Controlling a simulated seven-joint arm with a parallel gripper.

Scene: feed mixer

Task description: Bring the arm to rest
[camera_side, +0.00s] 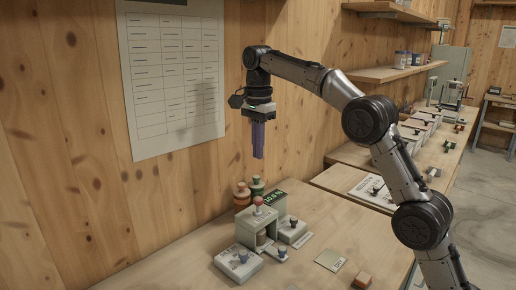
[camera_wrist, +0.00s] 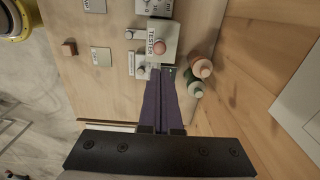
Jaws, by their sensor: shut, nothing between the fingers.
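My gripper (camera_side: 258,155) hangs pointing down in the side view, its purple fingers shut with nothing between them. It is in the air above the tester station and touches nothing. In the wrist view the fingers (camera_wrist: 162,72) reach up the middle of the picture, close together. The tester (camera_side: 258,226) is a grey box with a red knob on top, standing on the wooden bench (camera_side: 205,275). It also shows in the wrist view (camera_wrist: 157,32), partly hidden lower down by the fingers.
Two knobbed pieces, orange (camera_side: 241,197) and green (camera_side: 257,187), stand near the wall. A small brown block (camera_side: 362,281) and a flat plate (camera_side: 331,260) lie to the right. A chart (camera_side: 175,80) hangs on the wall.

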